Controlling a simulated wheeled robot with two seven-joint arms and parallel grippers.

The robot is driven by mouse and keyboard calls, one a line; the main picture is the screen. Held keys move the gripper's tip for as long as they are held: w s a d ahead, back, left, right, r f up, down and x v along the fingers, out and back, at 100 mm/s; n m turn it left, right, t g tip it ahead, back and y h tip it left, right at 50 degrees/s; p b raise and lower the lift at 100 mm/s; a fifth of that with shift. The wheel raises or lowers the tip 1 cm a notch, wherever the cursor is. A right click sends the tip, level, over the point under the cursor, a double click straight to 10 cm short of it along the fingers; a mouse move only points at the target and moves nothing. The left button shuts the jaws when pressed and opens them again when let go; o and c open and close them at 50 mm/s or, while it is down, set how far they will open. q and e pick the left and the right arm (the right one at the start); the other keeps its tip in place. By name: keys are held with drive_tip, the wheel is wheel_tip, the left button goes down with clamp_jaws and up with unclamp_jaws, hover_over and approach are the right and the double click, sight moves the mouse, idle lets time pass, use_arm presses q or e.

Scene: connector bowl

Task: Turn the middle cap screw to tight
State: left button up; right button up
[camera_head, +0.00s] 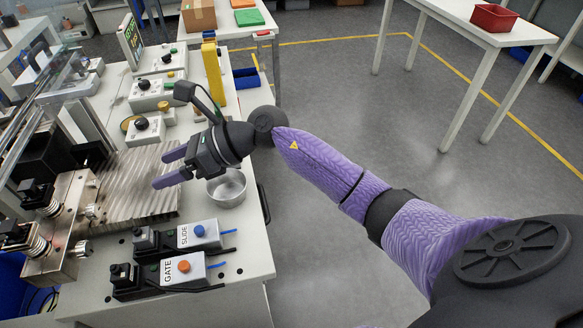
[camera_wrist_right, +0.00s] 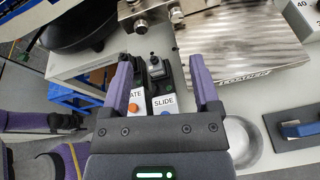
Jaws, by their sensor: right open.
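A metal fixture block (camera_head: 68,228) stands at the left of the bench, with small silver cap screws along its right side. The middle cap screw (camera_head: 90,211) seems to sit between a nearer and a farther one; how tight it is cannot be told. In the right wrist view a silver screw head (camera_wrist_right: 143,26) shows on the block at the top. My right gripper (camera_head: 172,167) is open and empty above the bench, beside the ribbed metal plate (camera_head: 135,185) and apart from the screws. My left gripper is not seen in the head view.
A metal bowl (camera_head: 227,188) stands below and right of my right gripper. The SLIDE box (camera_head: 199,234) and GATE box (camera_head: 184,269) sit near the front. Knob boxes (camera_head: 146,128) and a yellow post (camera_head: 214,72) stand farther back. The floor right of the bench is clear.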

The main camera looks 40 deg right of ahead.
drive_tip(key=s+d+r+m+t+h, duration=0.1)
drive_tip(key=d+r+m+t+h, duration=0.15)
drive_tip(key=m+t, duration=0.65)
drive_tip(key=d+r+m+t+h, duration=0.1)
drive_tip(key=r+m+t+h, duration=0.3)
drive_tip(key=m, duration=1)
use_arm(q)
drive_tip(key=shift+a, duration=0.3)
use_arm(e)
drive_tip(key=s+d+f+m+g+h, duration=0.3)
drive_tip(key=s+f+m+h, duration=0.1)
drive_tip(key=f+m, duration=0.4)
drive_tip(key=s+d+f+m+g+h, duration=0.4)
drive_tip(key=s+f+m+h, duration=0.1)
drive_tip(key=f+m, duration=0.3)
drive_tip(key=shift+s+f+m+g, duration=0.3)
drive_tip(key=shift+s+m, duration=0.1)
drive_tip(key=shift+m, duration=0.3)
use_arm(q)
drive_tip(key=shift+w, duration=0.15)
